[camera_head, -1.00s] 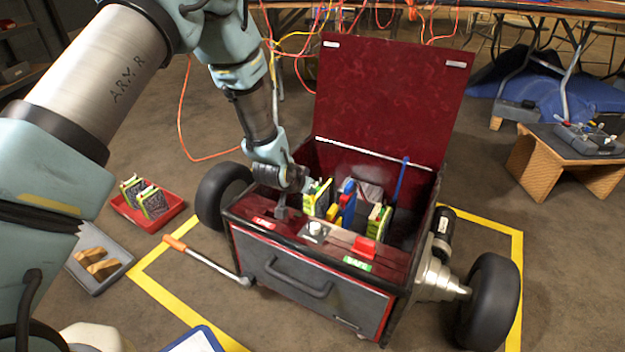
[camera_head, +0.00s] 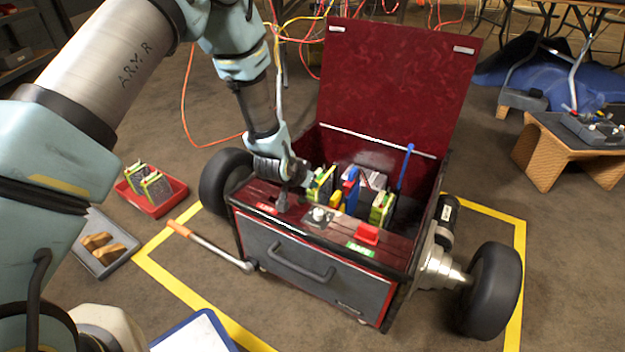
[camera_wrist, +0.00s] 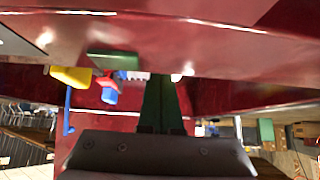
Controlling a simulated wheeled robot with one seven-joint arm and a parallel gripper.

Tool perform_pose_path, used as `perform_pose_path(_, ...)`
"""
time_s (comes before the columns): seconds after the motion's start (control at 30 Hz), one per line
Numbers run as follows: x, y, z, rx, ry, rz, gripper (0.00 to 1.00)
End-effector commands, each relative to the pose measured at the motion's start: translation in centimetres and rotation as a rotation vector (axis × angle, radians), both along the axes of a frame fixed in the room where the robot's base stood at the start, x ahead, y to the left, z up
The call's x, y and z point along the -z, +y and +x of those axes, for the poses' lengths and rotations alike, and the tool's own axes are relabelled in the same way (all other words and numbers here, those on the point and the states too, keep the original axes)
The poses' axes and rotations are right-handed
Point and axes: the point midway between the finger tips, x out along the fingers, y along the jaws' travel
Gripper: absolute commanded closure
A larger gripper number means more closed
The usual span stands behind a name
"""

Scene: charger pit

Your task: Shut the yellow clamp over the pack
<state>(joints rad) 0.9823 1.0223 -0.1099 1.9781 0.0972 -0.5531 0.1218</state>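A dark red box (camera_head: 300,272) stands on the floor with its lid up. Inside are a green-and-yellow pack at the left (camera_head: 318,186) and another at the right (camera_head: 381,208). Between them stand a blue part (camera_head: 351,188) and a small yellow part (camera_head: 336,201); I cannot tell which yellow piece is the clamp. My gripper (camera_head: 298,182) is at the box's front left rim, beside the left pack. In the wrist view my fingers (camera_wrist: 162,104) appear together as one dark strip, with nothing seen between them. A yellow block (camera_wrist: 70,76) shows to their left.
The raised lid (camera_head: 395,95) closes off the back. A red block (camera_head: 367,234) and a silver knob (camera_head: 319,216) stick up from the front panel. A blue rod (camera_head: 404,168) rises at the right. A red tray (camera_head: 160,203) with packs lies on the floor at left.

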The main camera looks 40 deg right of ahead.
Motion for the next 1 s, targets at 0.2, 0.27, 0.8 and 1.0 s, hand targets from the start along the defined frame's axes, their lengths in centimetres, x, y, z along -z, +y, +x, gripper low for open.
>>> perform_pose_path(0.2,-3.4,2.2,-0.8,0.0,-0.002,-0.005,1.0)
perform_pose_path(0.27,-4.5,2.9,-1.0,0.0,-0.004,-0.008,1.0)
perform_pose_path(0.8,-8.5,6.0,-2.2,0.001,-0.009,-0.018,1.0)
perform_pose_path(1.0,-8.5,6.0,-2.2,0.001,-0.009,-0.018,1.0)
